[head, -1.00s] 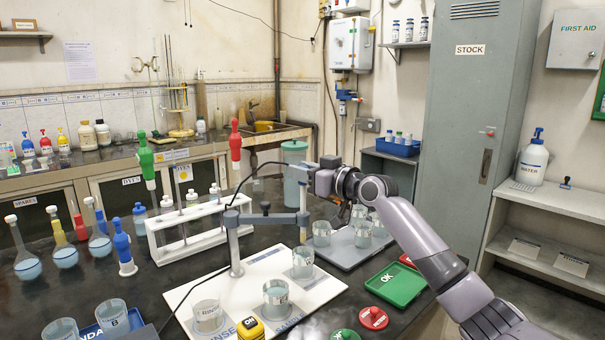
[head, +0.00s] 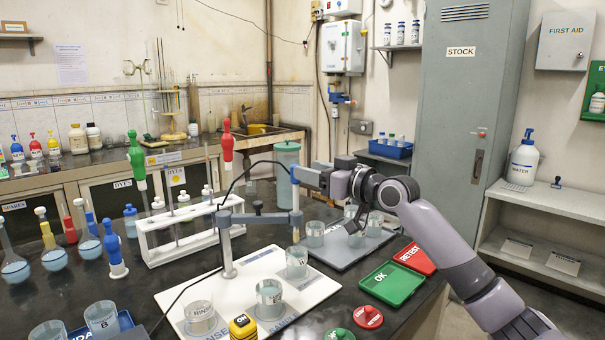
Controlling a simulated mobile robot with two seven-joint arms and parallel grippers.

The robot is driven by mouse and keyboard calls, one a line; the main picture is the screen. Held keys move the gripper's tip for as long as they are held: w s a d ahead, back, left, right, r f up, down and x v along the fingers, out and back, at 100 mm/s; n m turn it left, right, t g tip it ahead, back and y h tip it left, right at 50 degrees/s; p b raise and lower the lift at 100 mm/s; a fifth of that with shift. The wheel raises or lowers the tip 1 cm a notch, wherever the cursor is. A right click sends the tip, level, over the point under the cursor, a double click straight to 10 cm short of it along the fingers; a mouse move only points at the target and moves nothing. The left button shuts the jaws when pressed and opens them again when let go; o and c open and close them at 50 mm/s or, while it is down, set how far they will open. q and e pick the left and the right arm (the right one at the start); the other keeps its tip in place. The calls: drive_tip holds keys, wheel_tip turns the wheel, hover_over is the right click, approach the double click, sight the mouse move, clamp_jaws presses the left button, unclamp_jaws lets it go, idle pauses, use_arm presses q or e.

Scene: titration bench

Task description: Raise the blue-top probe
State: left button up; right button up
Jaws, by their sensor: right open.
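The blue-top probe (head: 295,197) hangs upright at the right end of the grey stand arm (head: 262,217), above a clear beaker (head: 297,263). Its upper end shows a small blue part beside my fingers. Whether its tip is in the beaker is hard to tell. My right gripper (head: 305,175) comes in from the right at the height of the probe's top. It is open, with its fingertips at or very near the blue top. Contact is too small to make out. My left gripper is out of view.
The white board (head: 250,292) bears the stand and more beakers. A white rack (head: 185,235) stands left of the stand, with green, red and blue bulb-topped droppers near it. A grey tray with beakers lies under my right arm. Green OK (head: 388,284) and red RETEST (head: 415,258) trays lie right.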

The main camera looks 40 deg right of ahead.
drive_tip(key=shift+s+d, duration=0.15)
drive_tip(key=shift+s, duration=0.7)
